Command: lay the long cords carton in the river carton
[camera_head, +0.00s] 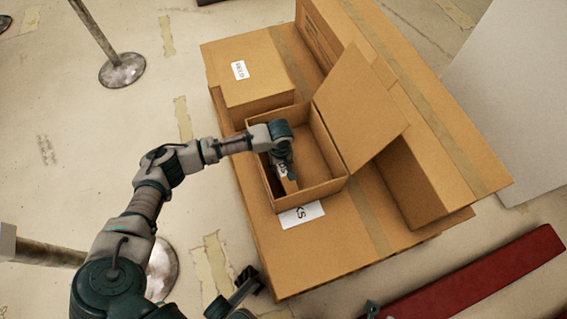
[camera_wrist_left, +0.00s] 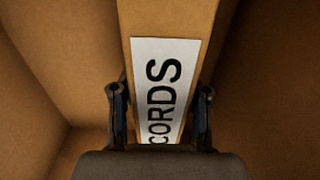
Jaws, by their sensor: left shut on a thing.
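The cords carton (camera_head: 290,185) is a narrow brown box with a white label; the wrist view shows its CORDS label (camera_wrist_left: 158,88). My left gripper (camera_head: 287,168) reaches down into an open brown carton (camera_head: 320,190) and is shut on the cords carton, with one finger on each side of it. The cords carton is inside the open carton's walls; I cannot tell whether it touches the floor. A raised flap (camera_head: 360,105) stands on the open carton's right side. No river label is readable on it. Dark parts at the bottom edge may be my right gripper, unclear.
A closed labelled carton (camera_head: 255,75) stands behind the open one. A large flat carton (camera_head: 310,250) lies beneath, and a long tall carton (camera_head: 430,110) runs along the right. Metal posts (camera_head: 122,70) stand on the left floor. A red beam (camera_head: 480,275) lies at lower right.

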